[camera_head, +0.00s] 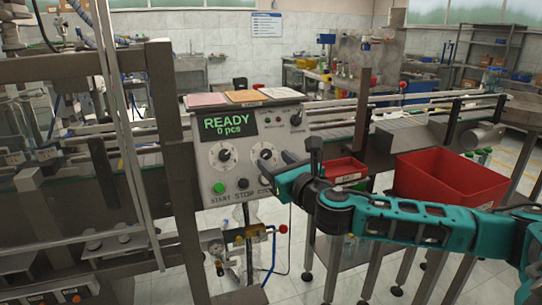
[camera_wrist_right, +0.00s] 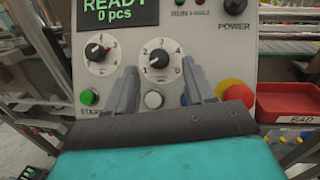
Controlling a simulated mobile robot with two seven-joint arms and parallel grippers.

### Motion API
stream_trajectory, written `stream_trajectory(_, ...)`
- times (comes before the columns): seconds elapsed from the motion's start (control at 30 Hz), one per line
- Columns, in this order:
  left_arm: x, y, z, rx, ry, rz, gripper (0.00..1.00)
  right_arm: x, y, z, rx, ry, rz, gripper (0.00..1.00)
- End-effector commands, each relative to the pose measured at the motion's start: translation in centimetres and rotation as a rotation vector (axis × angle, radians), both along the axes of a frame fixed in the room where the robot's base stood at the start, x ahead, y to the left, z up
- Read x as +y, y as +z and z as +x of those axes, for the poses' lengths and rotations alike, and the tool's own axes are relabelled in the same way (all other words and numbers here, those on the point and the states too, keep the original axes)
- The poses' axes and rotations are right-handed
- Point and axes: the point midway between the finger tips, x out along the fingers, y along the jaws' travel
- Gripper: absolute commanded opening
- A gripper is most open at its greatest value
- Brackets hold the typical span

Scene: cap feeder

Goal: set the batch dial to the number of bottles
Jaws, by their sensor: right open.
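The control panel (camera_head: 232,135) has a green-lit display (camera_head: 230,124) reading "READY 0 pcs". Two dials sit below it. The right one, a black knob on a white numbered disc (camera_wrist_right: 159,58), looks like the batch dial; its exact setting is hard to read. The left dial (camera_wrist_right: 98,51) has a similar knob. My right gripper (camera_wrist_right: 162,84) is open and empty, with its fingers on either side of the right dial's lower part, apparently short of the knob. My left gripper is not in view.
A POWER knob (camera_wrist_right: 235,6) is at the upper right. A small red bin (camera_head: 345,170) and a large red bin (camera_head: 452,178) stand to the right.

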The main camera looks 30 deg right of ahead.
Motion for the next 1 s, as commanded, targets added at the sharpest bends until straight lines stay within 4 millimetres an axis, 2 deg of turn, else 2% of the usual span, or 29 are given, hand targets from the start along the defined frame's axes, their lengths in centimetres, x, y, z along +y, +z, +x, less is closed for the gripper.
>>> stream_trajectory(0.1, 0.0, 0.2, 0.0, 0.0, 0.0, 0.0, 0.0, -0.1, 0.1, 1.6, -0.001, 0.0, 0.003, 0.54)
stream_trajectory(0.23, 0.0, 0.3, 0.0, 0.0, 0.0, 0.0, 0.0, -0.3, 0.0, 2.6, 0.0, 0.0, 0.001, 0.54)
stream_trajectory(0.6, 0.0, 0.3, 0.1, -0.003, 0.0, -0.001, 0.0, -0.3, 0.0, 3.0, 0.001, 0.002, 0.0, 0.54)
stream_trajectory(1.0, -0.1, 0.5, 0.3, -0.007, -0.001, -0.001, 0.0, -0.3, 0.0, 2.9, 0.001, 0.001, 0.0, 0.15)
